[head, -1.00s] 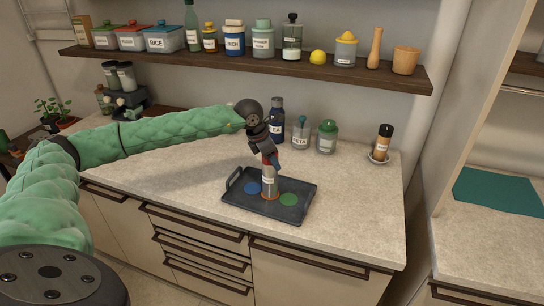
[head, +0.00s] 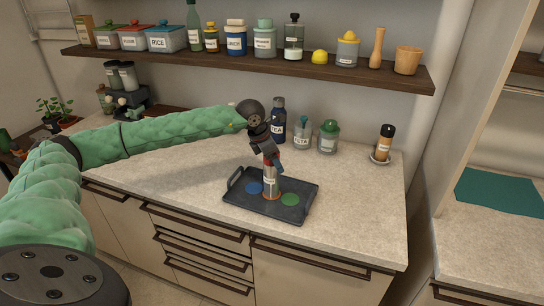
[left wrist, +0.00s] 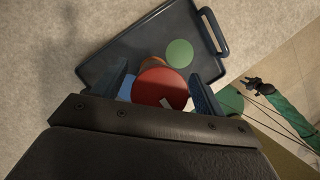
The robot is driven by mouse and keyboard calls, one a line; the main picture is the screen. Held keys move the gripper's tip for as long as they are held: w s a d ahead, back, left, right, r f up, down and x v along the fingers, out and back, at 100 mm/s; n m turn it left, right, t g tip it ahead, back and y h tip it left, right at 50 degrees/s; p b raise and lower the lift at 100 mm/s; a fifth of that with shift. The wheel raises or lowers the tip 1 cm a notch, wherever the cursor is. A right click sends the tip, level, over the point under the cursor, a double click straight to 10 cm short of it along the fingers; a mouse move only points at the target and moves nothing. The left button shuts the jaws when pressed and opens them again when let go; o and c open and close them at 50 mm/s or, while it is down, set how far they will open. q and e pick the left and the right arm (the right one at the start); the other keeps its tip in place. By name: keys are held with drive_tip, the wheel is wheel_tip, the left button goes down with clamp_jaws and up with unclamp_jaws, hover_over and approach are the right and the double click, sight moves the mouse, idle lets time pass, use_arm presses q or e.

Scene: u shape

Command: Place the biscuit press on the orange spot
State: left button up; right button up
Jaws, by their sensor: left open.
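The biscuit press (head: 270,184), a pale metal cylinder with a red top, stands upright on the dark tray (head: 238,203). An orange rim (head: 271,199) shows around its base, between the blue spot (head: 254,188) and the green spot (head: 290,199). The press covers most of the orange spot. My left gripper (head: 271,163) is at the top of the press. In the left wrist view the open fingers (left wrist: 161,88) stand either side of its red top (left wrist: 158,92), with a gap at the left finger. My right gripper (left wrist: 258,86) is small and dark beyond the worktop edge.
A loaded shelf (head: 250,66) runs above. The worktop right of the tray is clear.

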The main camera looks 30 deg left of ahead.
use_arm(q)
drive_tip(key=shift+r, duration=0.1)
drive_tip(key=shift+r, duration=0.1)
drive_tip(key=shift+s+a+r, duration=0.1)
drive_tip(key=shift+r, duration=0.05)
drive_tip(key=shift+s+r, duration=0.1)
drive_tip(key=shift+r, duration=0.2)
drive_tip(key=shift+s+a+r+b, duration=0.1)
drive_tip(key=shift+a+r+b, duration=0.05)
drive_tip(key=shift+r+b, duration=0.2)
drive_tip(key=b+v, duration=0.3)
drive_tip(key=v, duration=0.7)
use_arm(e)
wheel_tip(320, 180, up, 9)
drive_tip(key=w+a, duration=0.1)
drive_tip(key=a, duration=0.1)
drive_tip(key=shift+w+a+g, duration=0.25)
drive_tip(key=shift+w+g, duration=0.15)
